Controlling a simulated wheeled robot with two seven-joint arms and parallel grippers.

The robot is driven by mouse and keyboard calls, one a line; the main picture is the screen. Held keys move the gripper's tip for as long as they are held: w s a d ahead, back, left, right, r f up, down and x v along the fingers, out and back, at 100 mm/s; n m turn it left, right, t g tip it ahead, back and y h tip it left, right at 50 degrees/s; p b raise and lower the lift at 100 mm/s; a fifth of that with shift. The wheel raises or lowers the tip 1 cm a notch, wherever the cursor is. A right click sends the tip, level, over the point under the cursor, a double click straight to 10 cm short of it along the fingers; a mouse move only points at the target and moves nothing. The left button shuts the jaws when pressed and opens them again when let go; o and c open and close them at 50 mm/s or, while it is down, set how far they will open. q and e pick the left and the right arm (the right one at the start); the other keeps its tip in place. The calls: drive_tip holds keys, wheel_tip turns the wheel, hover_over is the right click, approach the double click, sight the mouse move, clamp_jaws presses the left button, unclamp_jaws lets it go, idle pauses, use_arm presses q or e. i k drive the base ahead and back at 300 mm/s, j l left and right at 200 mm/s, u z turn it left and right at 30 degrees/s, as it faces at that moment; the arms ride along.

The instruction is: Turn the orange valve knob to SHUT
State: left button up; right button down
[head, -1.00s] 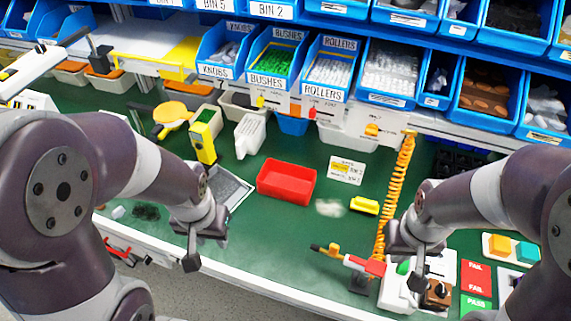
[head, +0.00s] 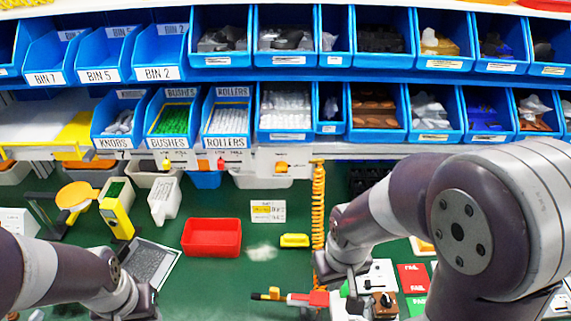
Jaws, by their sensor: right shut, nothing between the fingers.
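The orange valve knob (head: 282,167) sits on a pale rail under the blue bins, right of centre. Its pointer direction and the small labels around it are too small to read. A red knob (head: 221,163) and a yellow knob (head: 167,163) sit further left on the same rail. My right gripper (head: 352,286) is shut and empty, low over the bench by a white switch box (head: 378,275), well below and right of the orange knob. My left gripper (head: 146,306) is at the lower left, far from the knob; its fingers are not clear.
A red tray (head: 212,238), a yellow block (head: 294,240) and a label card (head: 268,211) lie on the green bench. An orange coiled hose (head: 318,205) hangs right of the knob. A yellow device (head: 117,215) stands at left. The bench just below the knob is mostly clear.

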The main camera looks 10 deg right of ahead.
sight(281, 167)
drive_tip(key=l+z, duration=0.45)
drive_tip(key=i+l+z, duration=0.1)
drive_tip(key=z, duration=0.4)
drive_tip(key=l, duration=0.05)
